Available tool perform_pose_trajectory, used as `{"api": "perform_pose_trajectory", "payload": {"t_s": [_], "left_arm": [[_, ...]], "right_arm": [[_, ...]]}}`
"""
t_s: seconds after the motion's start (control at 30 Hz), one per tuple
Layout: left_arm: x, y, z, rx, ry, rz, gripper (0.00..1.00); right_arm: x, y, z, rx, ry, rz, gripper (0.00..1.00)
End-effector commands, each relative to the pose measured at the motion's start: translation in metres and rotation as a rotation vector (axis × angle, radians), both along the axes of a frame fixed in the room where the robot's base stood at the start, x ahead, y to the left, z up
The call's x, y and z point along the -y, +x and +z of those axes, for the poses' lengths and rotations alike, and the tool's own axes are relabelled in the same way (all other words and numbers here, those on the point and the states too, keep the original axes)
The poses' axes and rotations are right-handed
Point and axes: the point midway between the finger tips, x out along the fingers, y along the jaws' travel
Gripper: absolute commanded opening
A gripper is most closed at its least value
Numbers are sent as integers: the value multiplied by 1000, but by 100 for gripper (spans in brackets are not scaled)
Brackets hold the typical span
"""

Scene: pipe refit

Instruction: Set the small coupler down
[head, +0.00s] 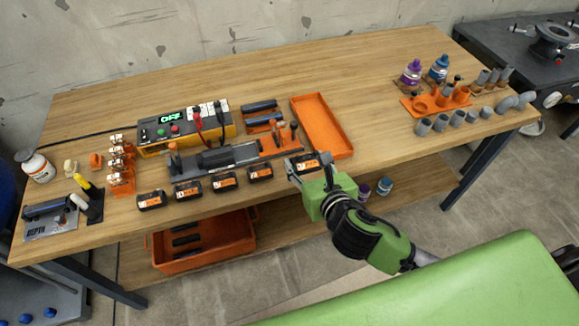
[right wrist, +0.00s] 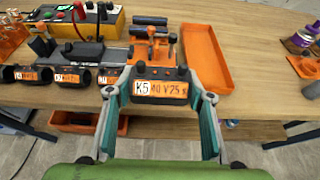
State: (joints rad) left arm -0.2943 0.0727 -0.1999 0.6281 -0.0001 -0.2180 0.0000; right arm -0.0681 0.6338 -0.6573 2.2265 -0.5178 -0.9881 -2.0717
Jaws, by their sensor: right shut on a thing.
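The small coupler (head: 308,161) is a short black piece with an orange and white label. My right gripper (head: 304,168) is shut on it near the table's front edge, at the right end of a row of similar labelled black pieces. In the right wrist view the coupler (right wrist: 161,91) sits upright between the two fingers of the gripper (right wrist: 160,96), its label reading K5 and facing the camera. I cannot tell whether its underside touches the table. My left gripper is not in view.
The similar labelled pieces (head: 224,181) stand to the left along the front edge. An orange tray (head: 347,150) lies just behind and right. A grey fixture (head: 240,153) is behind left. Bare wood (head: 385,135) lies right of the tray, before the grey pipe pieces (head: 457,119).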

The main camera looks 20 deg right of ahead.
Motion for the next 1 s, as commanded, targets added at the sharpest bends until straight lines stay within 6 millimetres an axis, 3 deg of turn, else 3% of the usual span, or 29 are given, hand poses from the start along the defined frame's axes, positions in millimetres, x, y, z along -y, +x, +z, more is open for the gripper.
{"api": "perform_pose_trajectory", "payload": {"t_s": [0.17,0.2,0.4,0.63,0.8,1.0], "left_arm": [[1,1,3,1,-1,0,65],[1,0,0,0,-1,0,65],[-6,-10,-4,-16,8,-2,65],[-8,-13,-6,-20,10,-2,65],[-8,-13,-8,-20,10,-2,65],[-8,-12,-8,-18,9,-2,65]], "right_arm": [[-1,47,-19,1,1,-3,26],[-2,51,-32,-3,1,-3,26],[-3,77,-63,-1,1,1,26],[-3,90,-78,-1,1,0,26],[-3,89,-103,-3,1,1,26],[-3,90,-108,1,-1,4,26]]}}
